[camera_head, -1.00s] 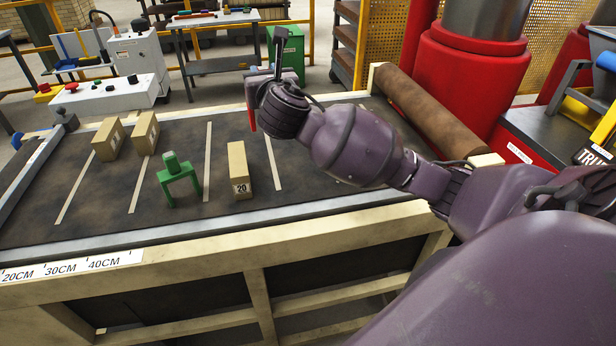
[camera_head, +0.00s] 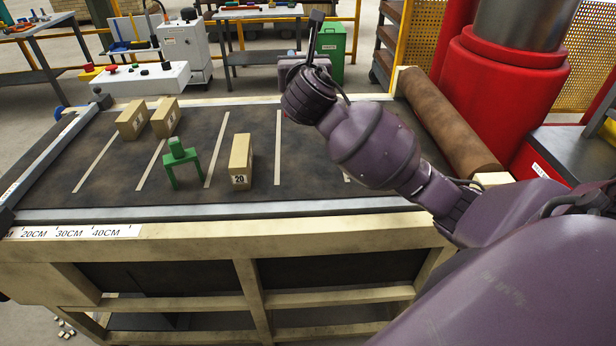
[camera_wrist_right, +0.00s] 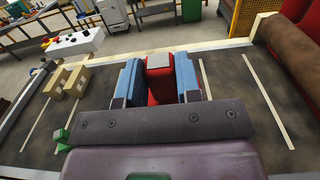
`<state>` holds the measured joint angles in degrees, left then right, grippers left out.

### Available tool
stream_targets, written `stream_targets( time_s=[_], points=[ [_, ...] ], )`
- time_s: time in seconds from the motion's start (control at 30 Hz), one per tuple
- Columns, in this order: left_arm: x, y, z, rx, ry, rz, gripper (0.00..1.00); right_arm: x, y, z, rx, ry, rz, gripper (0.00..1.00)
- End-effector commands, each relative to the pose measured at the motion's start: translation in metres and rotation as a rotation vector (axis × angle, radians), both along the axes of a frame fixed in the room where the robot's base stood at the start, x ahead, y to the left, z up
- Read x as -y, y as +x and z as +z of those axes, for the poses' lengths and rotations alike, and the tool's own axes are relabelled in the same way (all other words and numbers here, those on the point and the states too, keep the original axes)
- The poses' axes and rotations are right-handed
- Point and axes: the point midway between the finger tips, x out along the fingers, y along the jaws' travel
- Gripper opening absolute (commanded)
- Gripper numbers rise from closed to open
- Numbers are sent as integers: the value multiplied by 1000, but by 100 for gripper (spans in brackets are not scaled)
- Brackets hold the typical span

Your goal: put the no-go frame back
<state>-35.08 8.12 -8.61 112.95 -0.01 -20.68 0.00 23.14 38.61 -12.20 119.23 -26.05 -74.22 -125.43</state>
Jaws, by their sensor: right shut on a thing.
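My right gripper (camera_wrist_right: 159,84) is shut on a red piece with a grey top (camera_wrist_right: 160,68), which looks like the no-go frame. Its blue fingers press it from both sides, and its lower part is hidden. In the head view my right gripper (camera_head: 303,72) is above the far right of the bench, mostly behind my own wrist, and the red piece cannot be made out. A green frame (camera_head: 184,169) stands on the dark bench top, left of a tan brick marked 20 (camera_head: 240,163). My left gripper is not in view.
Two more tan bricks (camera_head: 132,120) (camera_head: 165,118) stand at the back left of the bench (camera_head: 300,150). A brown roll (camera_head: 450,120) lies along its right edge, beside the red press (camera_head: 505,80). A tool table (camera_head: 258,15) is behind. The bench's right-middle strip is clear.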

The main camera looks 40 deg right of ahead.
Motion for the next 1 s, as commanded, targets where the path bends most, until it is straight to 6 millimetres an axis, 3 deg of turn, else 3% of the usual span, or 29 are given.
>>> stream_targets(
  time_s=[0.13,0.27,0.8,1.0],
  points=[
    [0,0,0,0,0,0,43,3,-2,-1,1,0,-20,0],
    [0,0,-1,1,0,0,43,3,-2,-18,-1,0,-21,0],
    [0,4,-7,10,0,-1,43,3,-2,-133,-2,-1,-21,0],
    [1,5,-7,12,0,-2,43,3,-2,-154,0,-1,-21,0]
  ],
)
